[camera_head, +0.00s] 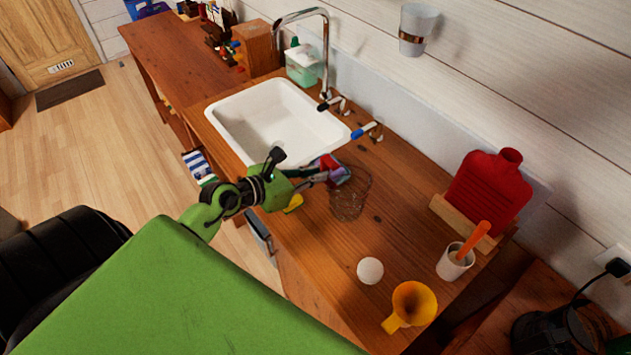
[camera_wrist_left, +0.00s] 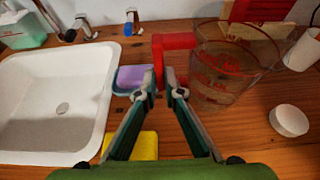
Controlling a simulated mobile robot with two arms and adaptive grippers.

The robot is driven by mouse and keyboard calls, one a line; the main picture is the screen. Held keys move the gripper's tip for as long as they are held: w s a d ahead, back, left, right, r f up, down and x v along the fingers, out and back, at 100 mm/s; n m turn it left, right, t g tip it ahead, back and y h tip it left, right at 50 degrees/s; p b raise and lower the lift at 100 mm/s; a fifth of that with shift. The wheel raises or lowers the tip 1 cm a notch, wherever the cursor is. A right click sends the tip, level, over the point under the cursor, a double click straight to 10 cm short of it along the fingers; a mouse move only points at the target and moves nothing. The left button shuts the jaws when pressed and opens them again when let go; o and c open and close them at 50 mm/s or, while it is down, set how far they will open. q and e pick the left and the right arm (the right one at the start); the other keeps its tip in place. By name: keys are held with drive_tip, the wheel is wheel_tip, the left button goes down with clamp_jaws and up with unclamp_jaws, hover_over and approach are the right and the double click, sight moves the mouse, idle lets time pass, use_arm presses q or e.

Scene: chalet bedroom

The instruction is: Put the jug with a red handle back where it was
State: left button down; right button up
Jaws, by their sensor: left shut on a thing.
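The clear jug (camera_head: 351,196) with a red handle (camera_head: 328,163) is at the wooden counter, just right of the sink. In the left wrist view the jug (camera_wrist_left: 226,72) looks upright, with red markings on its wall. Its red handle (camera_wrist_left: 172,45) points toward my left gripper. My left gripper (camera_head: 317,176) is shut on the handle; the fingertips also show in the left wrist view (camera_wrist_left: 161,95). I cannot tell whether the jug's base touches the counter. My right gripper is not in view.
The white sink (camera_head: 235,118) lies left of the jug. A purple sponge (camera_wrist_left: 132,76) and a yellow one (camera_wrist_left: 144,146) are close by. A white round object (camera_head: 370,270), yellow funnel (camera_head: 413,303), white cup (camera_head: 454,264) and red hot-water bottle (camera_head: 488,188) are rightward. Bare counter lies between.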

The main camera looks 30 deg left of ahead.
use_arm(q)
drive_tip(key=f, duration=0.3)
drive_tip(key=shift+w+a+f, duration=0.2)
drive_tip(key=shift+w+f, duration=0.05)
drive_tip(key=shift+f, duration=0.05)
drive_tip(key=shift+f, duration=0.2)
drive_tip(key=c, duration=2.2)
unclamp_jaws()
drive_tip(key=shift+o, duration=0.2)
